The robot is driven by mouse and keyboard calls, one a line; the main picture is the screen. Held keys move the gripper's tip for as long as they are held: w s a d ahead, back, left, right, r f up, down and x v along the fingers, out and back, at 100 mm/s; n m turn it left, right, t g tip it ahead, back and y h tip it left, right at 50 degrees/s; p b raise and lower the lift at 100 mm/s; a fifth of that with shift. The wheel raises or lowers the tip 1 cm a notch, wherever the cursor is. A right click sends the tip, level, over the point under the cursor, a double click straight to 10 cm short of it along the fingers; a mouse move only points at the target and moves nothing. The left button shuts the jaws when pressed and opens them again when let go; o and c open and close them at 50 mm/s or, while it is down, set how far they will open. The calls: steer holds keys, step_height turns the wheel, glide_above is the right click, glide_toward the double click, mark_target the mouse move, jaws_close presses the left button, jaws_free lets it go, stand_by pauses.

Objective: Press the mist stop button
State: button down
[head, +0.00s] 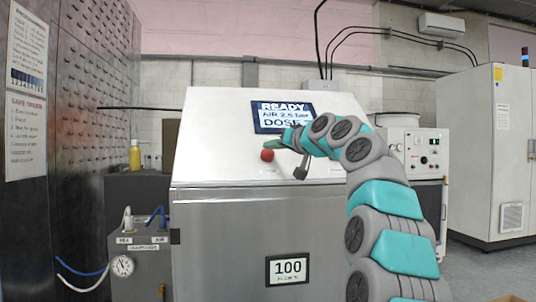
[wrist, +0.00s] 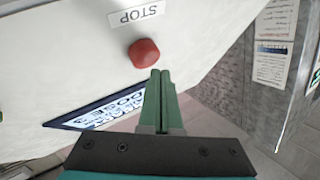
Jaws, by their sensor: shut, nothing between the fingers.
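The mist stop button is a red round knob (head: 267,155) on the sloped white panel (head: 215,130) of the washer, below and left of the screen in the head view. In the wrist view the red button (wrist: 144,53) sits beside a label reading STOP (wrist: 136,14). My gripper (wrist: 159,72) has its green fingers shut together and empty. Their tips appear just beside the button in the wrist view; I cannot tell whether they touch it. In the head view my gripper (head: 279,146) is just above and right of the button, and my wrist partly covers the panel.
The screen (head: 284,115) reads READY above the button. A grey box with a gauge (head: 122,265) and hoses stands at left, near a yellow bottle (head: 135,155). A dark wall with posters (head: 25,137) is at far left. A white cabinet (head: 490,150) stands at right.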

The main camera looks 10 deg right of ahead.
steer(key=shift+w+f, duration=0.1)
stand_by(0.3)
steer(key=shift+w+f, duration=0.15)
steer(key=shift+w+f, duration=0.4)
stand_by(1.2)
steer(key=shift+s+r, duration=0.6)
steer(key=shift+s, duration=0.05)
steer(key=shift+s+r, duration=0.1)
steer(key=shift+r, duration=0.05)
steer(key=s+r+p, duration=0.1)
steer(key=s+r, duration=0.2)
steer(key=shift+s+r, duration=0.15)
stand_by(0.4)
stand_by(0.6)
